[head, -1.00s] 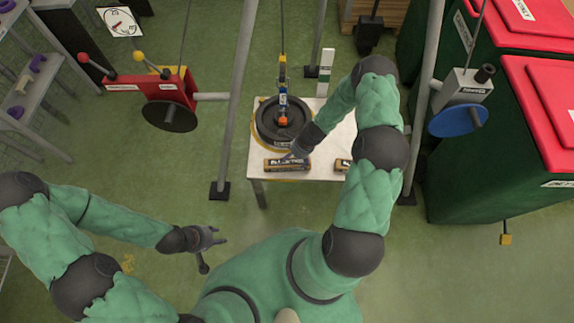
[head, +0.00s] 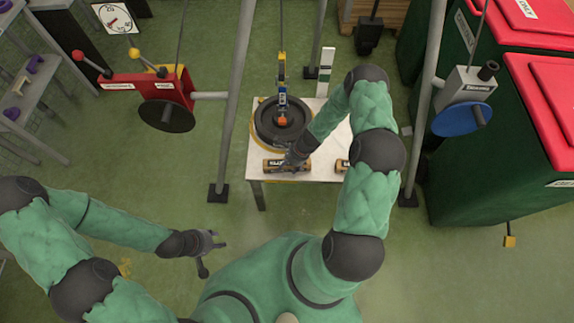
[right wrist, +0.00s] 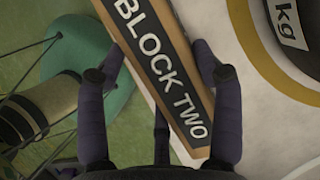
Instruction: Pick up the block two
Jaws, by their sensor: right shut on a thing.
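Block two is a wooden block with a black label reading "BLOCK TWO" (right wrist: 165,75). In the head view block two (head: 272,166) lies at the front left of the white table (head: 325,171). My right gripper (head: 291,162) is over it from the right. In the right wrist view the fingers of my right gripper (right wrist: 158,80) stand on both sides of the block, and it is shut on it. The block sits tilted between the fingers. My left gripper (head: 215,240) hangs empty over the floor, its fingers apart.
A black round weight (head: 268,133) stands behind the block, under a hanging hook (head: 282,100). Another block (head: 342,165) lies to the right, partly hidden by my arm. Grey posts (head: 230,110) flank the table. A red winch (head: 135,88) is at the left.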

